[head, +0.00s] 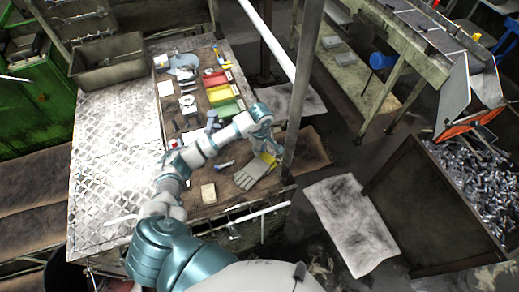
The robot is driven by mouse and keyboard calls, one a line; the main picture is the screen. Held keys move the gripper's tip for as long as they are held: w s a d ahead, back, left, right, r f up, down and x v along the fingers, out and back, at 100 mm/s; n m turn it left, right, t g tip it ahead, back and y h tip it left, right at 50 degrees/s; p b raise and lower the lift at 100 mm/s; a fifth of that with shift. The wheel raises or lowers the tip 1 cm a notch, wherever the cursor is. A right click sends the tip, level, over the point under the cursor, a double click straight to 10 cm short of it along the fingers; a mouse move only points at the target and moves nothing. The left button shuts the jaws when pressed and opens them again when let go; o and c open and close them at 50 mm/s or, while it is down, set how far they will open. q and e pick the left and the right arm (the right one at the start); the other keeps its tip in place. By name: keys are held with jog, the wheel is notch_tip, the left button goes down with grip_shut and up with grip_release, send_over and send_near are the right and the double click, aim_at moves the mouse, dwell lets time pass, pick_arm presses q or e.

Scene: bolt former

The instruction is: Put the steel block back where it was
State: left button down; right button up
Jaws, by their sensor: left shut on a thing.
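My left arm crosses the bench from the lower left. My right gripper is not in view. A small tan block (208,193) lies on the brown mat (228,190), left of the glove and apart from my gripper.
A yellow-grey glove (252,173) lies at the bench's right edge. Red, yellow and green trays (219,95) and tools stand farther back. A grey bin (107,57) is at the far left. A thin post (303,85) rises at the right edge. The tread-plate top (112,130) is clear.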

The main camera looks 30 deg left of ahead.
pick_arm(q)
jog(key=shift+d+f, duration=0.2)
jog(key=c, duration=1.4)
grip_release()
jog(key=shift+a+f, duration=0.15)
jog(key=shift+c, duration=0.2)
jog(key=o, duration=0.4)
jog(key=shift+a, duration=0.7)
jog(key=shift+d+r, duration=0.1)
jog(key=shift+r, duration=0.3)
jog(key=r, duration=0.3)
jog(key=r+b, duration=0.1)
jog(key=r, duration=0.3)
jog(key=r+b, duration=0.1)
jog(key=r, duration=0.3)
jog(key=shift+d+r, duration=0.1)
jog(key=shift+d, duration=0.2)
jog(key=shift+a+r, duration=0.2)
jog(key=shift+r, duration=0.05)
jog(key=shift+d, duration=0.15)
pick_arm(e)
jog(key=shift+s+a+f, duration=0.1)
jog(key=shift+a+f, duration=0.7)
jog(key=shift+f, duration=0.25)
